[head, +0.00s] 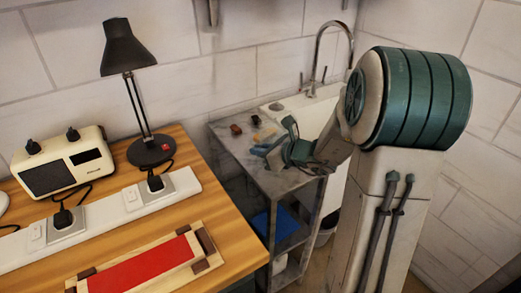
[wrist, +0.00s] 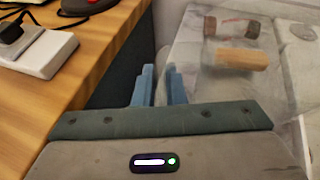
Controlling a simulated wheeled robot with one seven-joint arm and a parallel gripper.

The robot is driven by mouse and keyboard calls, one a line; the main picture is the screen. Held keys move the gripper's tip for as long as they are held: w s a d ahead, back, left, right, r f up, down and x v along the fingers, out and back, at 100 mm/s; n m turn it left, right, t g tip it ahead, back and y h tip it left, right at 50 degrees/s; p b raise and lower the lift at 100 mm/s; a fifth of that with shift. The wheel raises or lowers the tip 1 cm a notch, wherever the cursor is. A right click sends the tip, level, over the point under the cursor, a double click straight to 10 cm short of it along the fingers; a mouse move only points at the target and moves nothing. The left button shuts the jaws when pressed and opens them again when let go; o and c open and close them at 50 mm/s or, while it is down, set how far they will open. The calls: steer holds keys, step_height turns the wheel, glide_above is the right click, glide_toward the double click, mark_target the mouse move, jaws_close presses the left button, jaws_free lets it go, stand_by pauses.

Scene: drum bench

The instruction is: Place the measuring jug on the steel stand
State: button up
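The grey steel stand (head: 228,137) is beside the wooden bench in the head view. Its top also shows at the right of the wrist view (wrist: 190,65).
A dark red piece (wrist: 232,27) and a tan block (wrist: 240,58) lie on the stand. The bench (head: 150,226) holds a lamp (head: 127,50), radio (head: 64,164), power strip (head: 100,217) and red-and-wood tray (head: 82,285). A sink tap (head: 318,50) rises behind.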

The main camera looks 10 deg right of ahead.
steer(key=shift+o, duration=1.4)
steer(key=shift+r, duration=0.2)
steer(key=v, duration=1.1)
steer(key=s+a+f+n+g, duration=0.1)
steer(key=s+a+n+g, duration=0.6)
steer(key=s+a+n, duration=0.45)
steer(key=s+d+n+g+h, duration=0.1)
steer(key=s+d+n+h, duration=0.3)
steer(key=n, duration=1.2)
steer(key=s+h, duration=0.2)
steer(key=h, duration=0.2)
steer(key=shift+d+p, duration=0.2)
steer(key=shift+p, duration=0.2)
